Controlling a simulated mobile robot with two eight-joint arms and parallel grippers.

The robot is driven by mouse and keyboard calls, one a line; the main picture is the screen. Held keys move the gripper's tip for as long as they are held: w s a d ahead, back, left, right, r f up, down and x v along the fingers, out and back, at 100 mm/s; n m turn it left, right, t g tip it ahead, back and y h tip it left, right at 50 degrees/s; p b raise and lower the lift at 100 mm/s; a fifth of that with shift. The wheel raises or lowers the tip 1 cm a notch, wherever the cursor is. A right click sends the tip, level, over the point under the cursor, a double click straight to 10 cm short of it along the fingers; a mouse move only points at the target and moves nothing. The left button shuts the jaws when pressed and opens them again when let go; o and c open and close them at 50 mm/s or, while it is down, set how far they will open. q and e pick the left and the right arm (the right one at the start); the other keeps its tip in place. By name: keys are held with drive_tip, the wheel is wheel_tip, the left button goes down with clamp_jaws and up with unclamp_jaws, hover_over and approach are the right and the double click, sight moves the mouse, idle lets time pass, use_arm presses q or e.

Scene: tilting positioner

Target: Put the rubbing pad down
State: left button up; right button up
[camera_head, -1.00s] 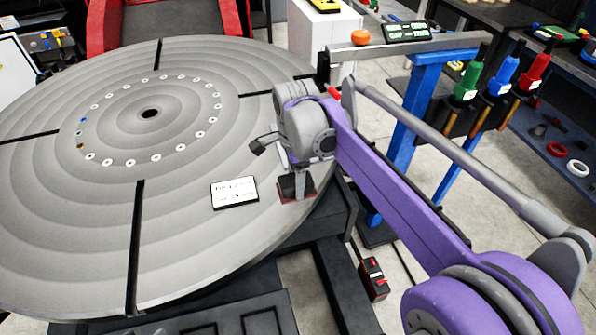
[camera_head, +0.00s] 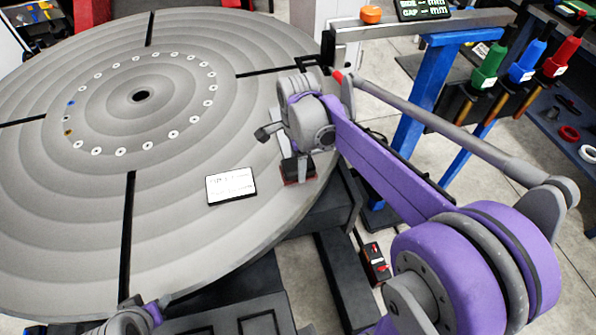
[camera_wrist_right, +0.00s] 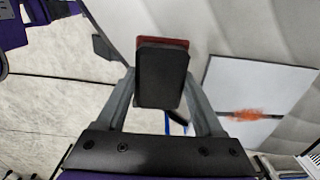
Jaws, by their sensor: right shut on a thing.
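The rubbing pad (camera_head: 298,172) is a small block with a black top and a dark red base. My right gripper (camera_head: 301,168) is shut on it, over the near right rim of the large round grey table (camera_head: 75,235). In the right wrist view the pad (camera_wrist_right: 162,75) sits between the two grey fingers, its black face toward the camera and its red edge beyond. I cannot tell whether its base touches the table. My left gripper is not in view; only a grey and purple part of my left arm shows at the bottom of the head view.
A white card (camera_head: 231,186) lies on the table left of the pad. A blue stand (camera_head: 428,85) with a grey bar, and green, blue and red handled tools (camera_head: 524,65), stand at the right. A small box with a red top part (camera_head: 375,262) is on the floor.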

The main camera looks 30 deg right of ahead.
drive_tip(key=shift+f, duration=1.85)
drive_tip(key=shift+f, duration=0.25)
drive_tip(key=o, duration=1.2)
drive_tip(key=shift+r, duration=0.1)
drive_tip(key=shift+w, duration=0.1)
